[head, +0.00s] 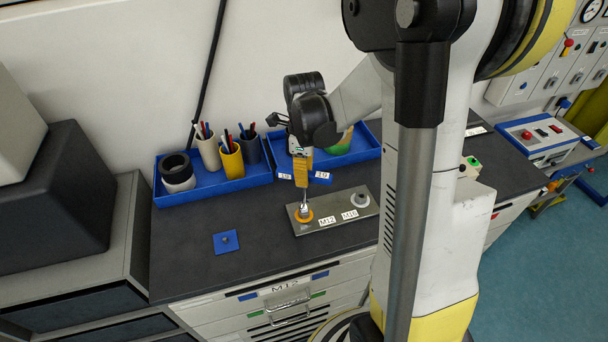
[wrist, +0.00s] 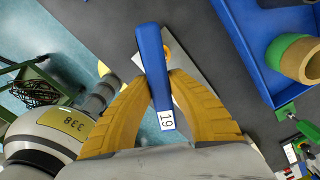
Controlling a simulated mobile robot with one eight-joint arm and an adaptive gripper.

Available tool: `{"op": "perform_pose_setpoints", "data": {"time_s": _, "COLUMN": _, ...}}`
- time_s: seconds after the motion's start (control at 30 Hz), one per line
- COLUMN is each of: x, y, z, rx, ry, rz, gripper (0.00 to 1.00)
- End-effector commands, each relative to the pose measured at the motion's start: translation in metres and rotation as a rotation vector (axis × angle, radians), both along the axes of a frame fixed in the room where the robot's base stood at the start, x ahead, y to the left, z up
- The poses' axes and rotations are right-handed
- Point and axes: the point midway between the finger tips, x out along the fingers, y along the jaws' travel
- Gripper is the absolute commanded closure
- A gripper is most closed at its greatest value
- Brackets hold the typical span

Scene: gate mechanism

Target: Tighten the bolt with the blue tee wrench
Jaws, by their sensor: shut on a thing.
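The blue tee wrench (wrist: 152,60) has its crossbar between the two yellow fingers of my gripper (wrist: 158,88), which is shut on it. A white label reading 19 is on the bar. In the head view my gripper (head: 301,172) points down over the metal plate (head: 336,221), with labelled ends of the wrench bar (head: 320,181) on either side. The silver lower end of the wrench (head: 304,210) stands over the orange ring (head: 303,217) by the M12 label. The bolt under it is hidden, so I cannot tell how it is seated.
A grey fitting (head: 360,200) sits by the plate's second label, right of M12. Blue trays (head: 225,186) with cups and rings line the wall behind. A small blue pad (head: 226,242) lies to the left. The dark worktop between is clear.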

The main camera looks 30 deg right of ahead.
Motion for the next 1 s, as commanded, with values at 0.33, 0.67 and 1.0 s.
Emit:
{"op": "perform_pose_setpoints", "data": {"time_s": 0.33, "x": 0.0, "y": 0.0, "z": -0.0016, "rx": 0.0, "ry": 0.0, "rz": 0.0, "gripper": 1.0}}
{"op": "perform_pose_setpoints", "data": {"time_s": 0.67, "x": -0.0001, "y": 0.0, "z": -0.003, "rx": 0.0, "ry": 0.0, "rz": 0.0, "gripper": 1.0}}
{"op": "perform_pose_setpoints", "data": {"time_s": 1.0, "x": -0.0002, "y": 0.0001, "z": -0.0028, "rx": 0.0, "ry": 0.0, "rz": 0.0, "gripper": 1.0}}
